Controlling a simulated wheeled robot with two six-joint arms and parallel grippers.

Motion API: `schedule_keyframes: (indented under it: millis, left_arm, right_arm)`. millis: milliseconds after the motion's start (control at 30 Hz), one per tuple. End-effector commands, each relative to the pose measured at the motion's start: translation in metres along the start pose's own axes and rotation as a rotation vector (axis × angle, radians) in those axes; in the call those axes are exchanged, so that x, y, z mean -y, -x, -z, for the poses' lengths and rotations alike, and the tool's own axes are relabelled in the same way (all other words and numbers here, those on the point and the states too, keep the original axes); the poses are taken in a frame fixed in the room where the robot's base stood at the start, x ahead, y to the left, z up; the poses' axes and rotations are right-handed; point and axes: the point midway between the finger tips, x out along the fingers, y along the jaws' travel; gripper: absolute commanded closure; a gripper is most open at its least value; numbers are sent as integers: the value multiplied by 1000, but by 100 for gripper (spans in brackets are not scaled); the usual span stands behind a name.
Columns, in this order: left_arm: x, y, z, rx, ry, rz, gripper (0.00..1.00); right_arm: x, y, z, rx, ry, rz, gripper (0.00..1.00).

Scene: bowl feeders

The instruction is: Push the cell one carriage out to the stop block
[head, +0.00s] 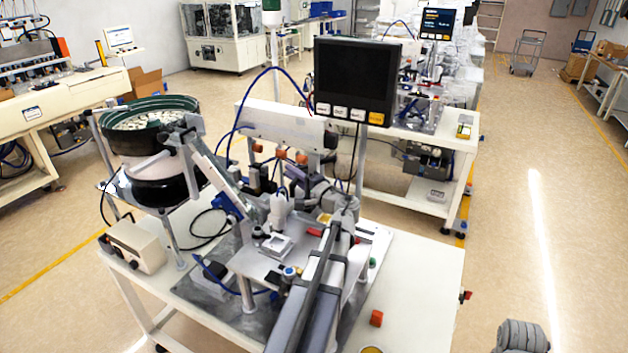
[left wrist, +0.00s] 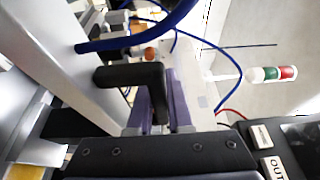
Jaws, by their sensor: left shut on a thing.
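My left arm reaches up the middle of the head view, over the cell in front. Its gripper (head: 312,188) is among the grey and black parts behind the small plate, partly hidden there. In the left wrist view the two purple fingers (left wrist: 158,108) are shut on a black L-shaped handle (left wrist: 130,75), one finger on each side of it. I take the handle to be the carriage's. The carriage body is largely hidden, and I cannot pick out the stop block for certain. The fingers of my right gripper are not seen.
A green-rimmed bowl feeder (head: 150,112) stands at the left of the cell. A black display (head: 356,78) rises behind the gripper, and blue hoses (left wrist: 150,35) run close by. A control box (head: 134,246) sits at the table's left. The table's front right (head: 425,290) is mostly clear.

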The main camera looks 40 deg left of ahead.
Motion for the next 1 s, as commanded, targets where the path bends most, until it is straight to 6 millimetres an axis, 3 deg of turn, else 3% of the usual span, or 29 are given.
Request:
schedule_keyframes:
  millis: [200,667,700,967,1000]
  left_arm:
    - [-1,-26,-11,4,1,-2,100]
    - [0,-34,-14,4,0,1,100]
    - [0,-34,-14,4,0,1,82]
    - [0,-32,-13,2,0,0,52]
    - [0,-32,-13,1,0,0,52]
  right_arm:
    - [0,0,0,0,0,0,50]
    - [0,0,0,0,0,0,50]
    - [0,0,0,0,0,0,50]
    - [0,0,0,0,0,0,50]
    - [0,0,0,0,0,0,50]
